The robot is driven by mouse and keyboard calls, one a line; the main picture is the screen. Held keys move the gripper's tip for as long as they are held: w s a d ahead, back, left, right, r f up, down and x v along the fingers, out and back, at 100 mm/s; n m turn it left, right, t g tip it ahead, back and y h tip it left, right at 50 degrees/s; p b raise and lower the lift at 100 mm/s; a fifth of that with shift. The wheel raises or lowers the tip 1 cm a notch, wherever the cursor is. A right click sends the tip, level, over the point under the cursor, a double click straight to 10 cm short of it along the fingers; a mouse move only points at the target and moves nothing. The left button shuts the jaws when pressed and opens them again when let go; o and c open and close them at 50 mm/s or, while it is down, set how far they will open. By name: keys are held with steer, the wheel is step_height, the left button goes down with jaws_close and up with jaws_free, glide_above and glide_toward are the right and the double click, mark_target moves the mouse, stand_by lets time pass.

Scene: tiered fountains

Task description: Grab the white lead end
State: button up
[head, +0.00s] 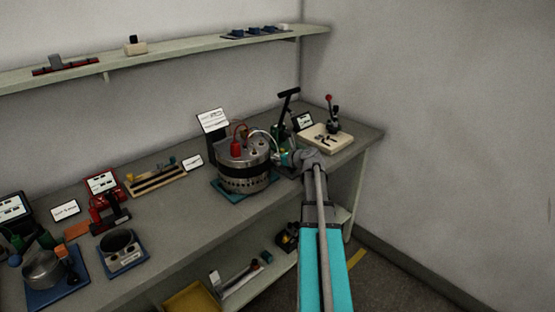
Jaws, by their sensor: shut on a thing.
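A round metal drum-like device (243,176) with a dark band stands on a teal mat on the bench. A white lead (262,131) arcs from its top down to the right, towards my gripper (284,157). My gripper is at the right side of the drum, shut on the white lead end. The fingertips are small and partly hidden, so the exact grip does not show clearly. A red lead (237,132) with a red plug is on the drum's top.
A cream board (326,138) with a black and red lever tool stands right of my gripper. A black-handled tool (287,105) stands close behind it. A small scale-like device (122,250) and a pot (45,268) are at left. The wall is right.

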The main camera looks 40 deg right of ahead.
steer(key=shift+r, duration=0.2)
steer(key=shift+r+p, duration=0.75)
steer(key=shift+p, duration=0.2)
steer(key=shift+s+a+r+p, duration=0.1)
steer(key=shift+s+r+p, duration=1.75)
steer(key=shift+s, duration=0.5)
steer(key=shift+s+d+r+p, duration=0.1)
steer(key=shift+s+r+p, duration=1.75)
steer(key=shift+s, duration=0.45)
steer(key=shift+s+a+r+p, duration=0.1)
steer(key=shift+s+r+p, duration=1.75)
steer(key=shift+s, duration=0.5)
